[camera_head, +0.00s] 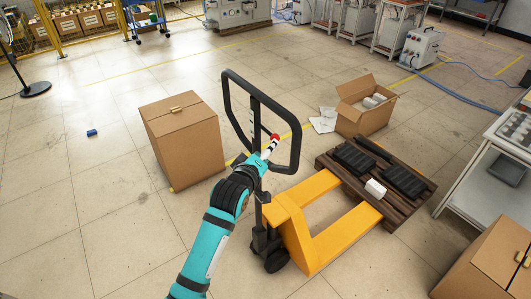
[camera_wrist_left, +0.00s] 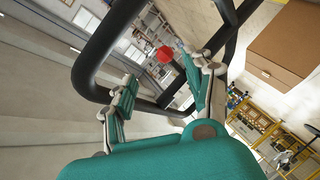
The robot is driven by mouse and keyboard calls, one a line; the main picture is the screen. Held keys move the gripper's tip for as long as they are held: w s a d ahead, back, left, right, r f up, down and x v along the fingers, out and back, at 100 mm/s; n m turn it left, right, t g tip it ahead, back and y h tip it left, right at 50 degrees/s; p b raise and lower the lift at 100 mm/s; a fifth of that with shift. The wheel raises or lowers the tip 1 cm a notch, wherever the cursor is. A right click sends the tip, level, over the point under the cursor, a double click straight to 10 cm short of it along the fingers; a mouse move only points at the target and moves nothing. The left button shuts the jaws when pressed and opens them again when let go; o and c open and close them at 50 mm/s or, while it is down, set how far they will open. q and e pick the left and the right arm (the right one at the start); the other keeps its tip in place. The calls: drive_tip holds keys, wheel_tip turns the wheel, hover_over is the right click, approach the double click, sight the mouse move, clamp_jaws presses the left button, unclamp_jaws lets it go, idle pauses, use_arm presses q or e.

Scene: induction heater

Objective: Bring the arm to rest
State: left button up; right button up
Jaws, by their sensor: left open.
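My left arm comes in from the bottom in the head view, and my left gripper (camera_head: 268,152) is at the pallet jack's black loop handle (camera_head: 295,150). In the left wrist view the gripper (camera_wrist_left: 163,90) has its two teal fingers spread apart with nothing held between them. The black handle (camera_wrist_left: 92,60) runs just beyond and beside the fingers. A red knob (camera_wrist_left: 165,54) shows past the fingertips; it also shows in the head view (camera_head: 275,136). I cannot tell whether a finger touches the handle. My right gripper is not in view.
The yellow pallet jack (camera_head: 335,237) has its forks at a wooden pallet (camera_head: 400,213) bearing black parts. A closed cardboard box (camera_head: 185,145) stands left of the handle. An open box (camera_head: 365,118) stands behind. The floor at the left is mostly clear.

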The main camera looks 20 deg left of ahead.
use_arm(q)
drive_tip(key=shift+s, duration=0.1)
idle(0.4)
drive_tip(key=s+f+m+g+b, duration=0.2)
drive_tip(key=s+f+m+g, duration=0.15)
drive_tip(key=f, duration=1.85)
drive_tip(key=s+a+f+m+g+b, duration=0.1)
drive_tip(key=s+f+m+g, duration=0.1)
drive_tip(key=s+f, duration=0.7)
drive_tip(key=s+f+m+g+b, duration=0.2)
drive_tip(key=s+f, duration=0.4)
drive_tip(key=f, duration=0.7)
drive_tip(key=s+a+f+m+g+b, duration=0.1)
drive_tip(key=s+f+m+g, duration=0.1)
drive_tip(key=s+f, duration=0.5)
drive_tip(key=s+a+f+m+g+b, duration=0.1)
drive_tip(key=s+f, duration=0.5)
drive_tip(key=s, duration=1)
drive_tip(key=s+a+f+m+g+y+b, duration=0.1)
drive_tip(key=s+a+f+m+g, duration=0.2)
drive_tip(key=s+f, duration=0.4)
drive_tip(key=s, duration=0.5)
drive_tip(key=shift+s+a+f, duration=0.15)
drive_tip(key=shift+s+f, duration=0.2)
drive_tip(key=shift+g, duration=0.25)
